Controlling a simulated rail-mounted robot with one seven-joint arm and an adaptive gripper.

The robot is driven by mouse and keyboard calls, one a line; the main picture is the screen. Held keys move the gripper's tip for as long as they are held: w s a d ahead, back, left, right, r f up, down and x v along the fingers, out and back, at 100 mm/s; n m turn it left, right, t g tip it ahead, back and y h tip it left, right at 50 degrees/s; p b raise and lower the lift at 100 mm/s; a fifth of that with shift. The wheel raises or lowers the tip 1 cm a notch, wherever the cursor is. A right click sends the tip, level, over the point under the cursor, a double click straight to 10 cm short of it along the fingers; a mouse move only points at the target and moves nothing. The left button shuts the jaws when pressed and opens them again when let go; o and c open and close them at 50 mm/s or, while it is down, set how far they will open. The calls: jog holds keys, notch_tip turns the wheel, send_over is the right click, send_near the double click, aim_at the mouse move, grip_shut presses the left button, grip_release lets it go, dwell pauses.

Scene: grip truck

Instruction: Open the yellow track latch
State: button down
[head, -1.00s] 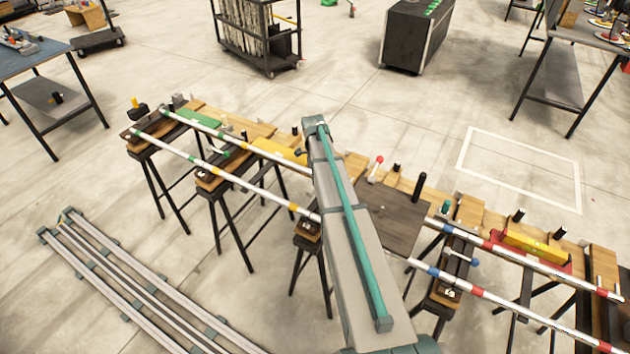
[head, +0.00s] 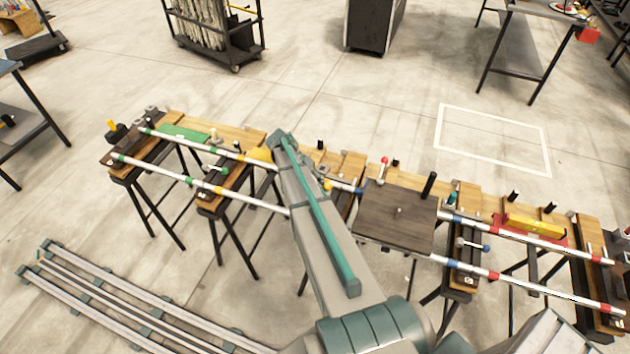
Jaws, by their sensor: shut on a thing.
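My arm reaches from the bottom of the head view up across the middle of the track, and its grey and teal link covers part of the work there. My gripper does not show; it is hidden by the arm. A small yellow piece (head: 327,185), which may be part of the yellow track latch, shows just right of the arm. I cannot tell whether the latch is open or shut, or whether anything touches it. A yellow plate (head: 261,154) shows left of the arm, partly covered by it.
Two striped rails (head: 240,157) run over wooden-topped stands. A dark square platform (head: 395,216) sits on them right of the arm. A red-knobbed lever (head: 384,161) and a blue-knobbed latch (head: 486,248) stand nearby. Spare rails (head: 110,300) lie on the floor at left.

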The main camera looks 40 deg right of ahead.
jog(key=shift+s+r, duration=0.1)
dwell(0.3)
jog(key=c, duration=1.2)
grip_release()
jog(key=shift+s, duration=0.1)
jog(key=shift+f+b, duration=0.2)
jog(key=shift+b, duration=0.35)
